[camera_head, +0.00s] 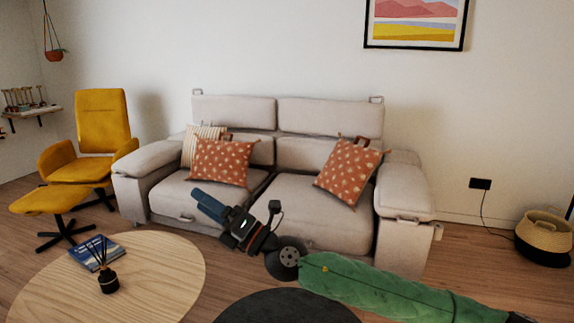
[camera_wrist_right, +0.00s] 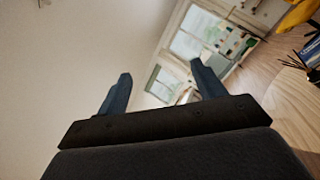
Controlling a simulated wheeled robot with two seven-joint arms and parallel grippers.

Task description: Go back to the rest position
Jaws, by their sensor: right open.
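My right gripper (camera_head: 208,204) is raised in front of the sofa, with its green-sleeved arm coming in from the lower right. In the right wrist view its two blue fingers (camera_wrist_right: 160,88) stand well apart with nothing between them, so it is open and empty. In the head view the fingers overlap the left seat of the beige sofa (camera_head: 310,205). My left gripper is not in either view.
A round wooden table (camera_head: 160,270) at the lower left holds a blue book (camera_head: 92,252) and a dark reed diffuser (camera_head: 108,281). A dark round table (camera_head: 285,306) is below my right arm. A yellow armchair (camera_head: 100,120) and footstool (camera_head: 50,199) stand left; a basket (camera_head: 543,238) stands right.

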